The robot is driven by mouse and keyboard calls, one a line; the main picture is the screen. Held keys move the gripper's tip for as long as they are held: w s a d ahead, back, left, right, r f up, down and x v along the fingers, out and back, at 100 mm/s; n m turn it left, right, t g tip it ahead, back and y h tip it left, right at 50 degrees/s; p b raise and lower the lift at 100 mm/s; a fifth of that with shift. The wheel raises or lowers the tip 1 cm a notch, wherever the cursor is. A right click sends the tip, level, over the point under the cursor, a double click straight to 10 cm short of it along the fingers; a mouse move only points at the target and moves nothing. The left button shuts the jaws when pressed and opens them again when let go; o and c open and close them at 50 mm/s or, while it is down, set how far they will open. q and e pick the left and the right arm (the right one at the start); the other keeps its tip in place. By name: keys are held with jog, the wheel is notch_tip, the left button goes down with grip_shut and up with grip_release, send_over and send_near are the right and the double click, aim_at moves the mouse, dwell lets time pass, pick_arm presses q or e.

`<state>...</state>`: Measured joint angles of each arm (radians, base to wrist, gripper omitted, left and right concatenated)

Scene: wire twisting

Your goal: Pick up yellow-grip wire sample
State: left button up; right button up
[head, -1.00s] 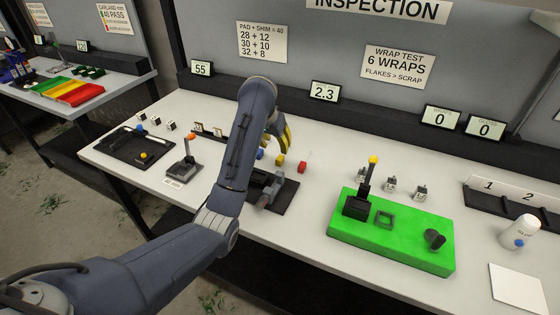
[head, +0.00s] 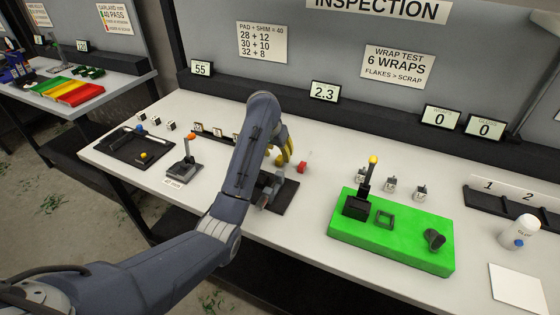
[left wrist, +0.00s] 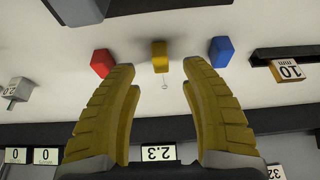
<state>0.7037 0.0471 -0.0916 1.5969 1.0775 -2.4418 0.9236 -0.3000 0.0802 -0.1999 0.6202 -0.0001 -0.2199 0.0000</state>
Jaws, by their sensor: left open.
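The yellow-grip wire sample (left wrist: 160,56) stands in the left wrist view between a red-grip sample (left wrist: 103,63) and a blue-grip sample (left wrist: 222,52). A thin wire with a small loop shows at its end. My left gripper (left wrist: 160,70) is open and empty, its yellow ribbed fingers spread on either side of the yellow grip's line, apart from it. In the head view my left gripper (head: 283,150) is low over the bench behind my forearm. The red-grip sample (head: 302,167) shows just right of it; the yellow one cannot be told from the fingers there. My right gripper is out of view.
A dark fixture (head: 285,194) sits on the bench in front of the gripper, partly behind my arm. A green base (head: 400,250) with a yellow-topped lever stands to the right. Display signs, one reading 2.3 (head: 325,92), line the back ledge.

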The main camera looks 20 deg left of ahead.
aim_at(280, 158)
pick_arm(q)
jog(key=shift+x, duration=2.55)
jog(key=shift+o, duration=0.2)
grip_shut()
